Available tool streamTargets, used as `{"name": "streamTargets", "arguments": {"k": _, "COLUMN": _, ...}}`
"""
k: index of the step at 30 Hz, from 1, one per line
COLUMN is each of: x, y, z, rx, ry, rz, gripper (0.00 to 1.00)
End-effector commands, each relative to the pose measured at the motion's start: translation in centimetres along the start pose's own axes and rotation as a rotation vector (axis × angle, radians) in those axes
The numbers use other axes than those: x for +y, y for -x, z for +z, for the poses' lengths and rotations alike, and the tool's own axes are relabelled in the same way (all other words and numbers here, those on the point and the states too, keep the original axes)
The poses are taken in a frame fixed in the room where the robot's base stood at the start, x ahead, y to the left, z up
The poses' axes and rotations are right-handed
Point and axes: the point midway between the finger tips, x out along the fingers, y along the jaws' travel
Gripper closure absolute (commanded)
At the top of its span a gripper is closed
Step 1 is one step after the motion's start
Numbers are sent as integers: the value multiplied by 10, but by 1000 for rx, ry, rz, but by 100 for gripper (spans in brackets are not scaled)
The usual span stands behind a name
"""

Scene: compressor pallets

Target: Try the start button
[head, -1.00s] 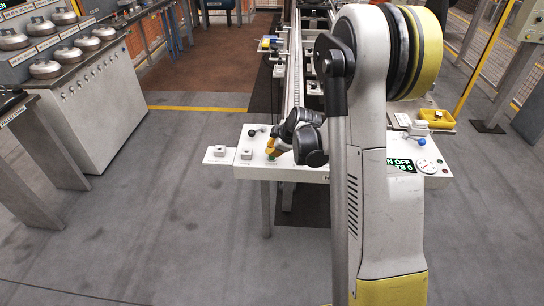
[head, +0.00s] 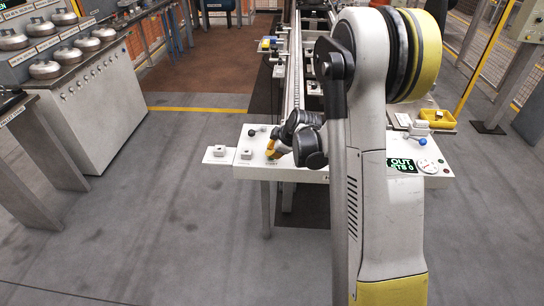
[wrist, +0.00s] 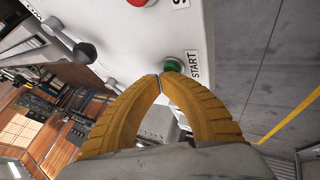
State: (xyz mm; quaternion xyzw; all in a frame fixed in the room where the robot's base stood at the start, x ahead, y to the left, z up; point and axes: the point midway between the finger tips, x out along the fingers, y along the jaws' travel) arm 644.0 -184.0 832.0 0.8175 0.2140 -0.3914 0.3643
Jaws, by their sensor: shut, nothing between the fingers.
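The start button (wrist: 172,65) is a green round button in a dark collar on the white control panel (wrist: 130,35), beside a label reading START. My gripper (wrist: 160,78) has two yellow ribbed fingers with their tips together and nothing between them. In the wrist view the fingertips are right at the button's lower edge; I cannot tell whether they touch it. In the head view my gripper (head: 272,153) is low over the left part of the white panel (head: 235,163), and the button is not clearly visible there.
A red button (wrist: 138,2) and a ball-ended lever (wrist: 85,52) are on the same panel. A lit green display (head: 402,164), partly hidden by my arm, stands beside a dial (head: 427,167). A cabinet with several metal domes (head: 85,100) is at left, with free floor between.

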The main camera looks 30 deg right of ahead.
Motion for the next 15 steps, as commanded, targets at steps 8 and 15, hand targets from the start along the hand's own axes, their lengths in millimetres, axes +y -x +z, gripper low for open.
{"name": "streamTargets", "arguments": {"k": 8, "x": 0, "y": 0, "z": 0, "rx": 0, "ry": 0, "rz": 0, "gripper": 100}}
{"name": "streamTargets", "arguments": {"k": 15, "x": 4, "y": 7, "z": -4, "rx": 0, "ry": 0, "rz": 0, "gripper": 100}}
